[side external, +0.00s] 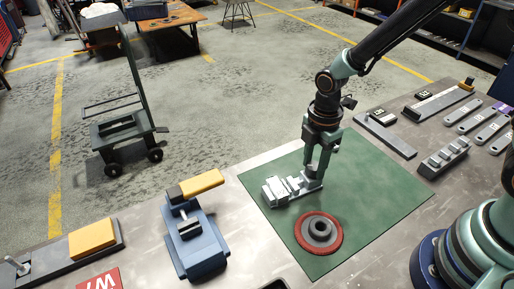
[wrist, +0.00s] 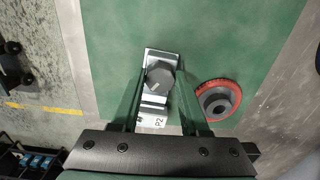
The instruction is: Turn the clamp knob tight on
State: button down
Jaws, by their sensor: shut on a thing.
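The clamp (side external: 282,190) is a small galvanized metal piece lying on the green mat (side external: 380,185). In the wrist view its silver body (wrist: 152,100) bears a label reading P2. The dark round clamp knob (wrist: 160,77), with a pale mark on its top, sits between my fingertips. My gripper (side external: 315,178) points down over the right end of the clamp. In the wrist view, my gripper (wrist: 160,74) is shut on the knob, with a finger on each side. In the side view the fingers mostly hide the knob.
A red-rimmed disc with a grey hub (side external: 305,243) lies close in front of the clamp. A blue vise (side external: 198,243) with a yellow-topped part stands left of the mat. Metal bars and blocks (side external: 445,155) lie at the right. The mat's right part is clear.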

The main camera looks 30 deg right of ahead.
jog(key=n, duration=0.6)
jog(key=shift+c, duration=2.4)
grip_release()
jog(key=m, duration=0.8)
jog(key=shift+m, duration=0.4)
jog(key=m, duration=0.9)
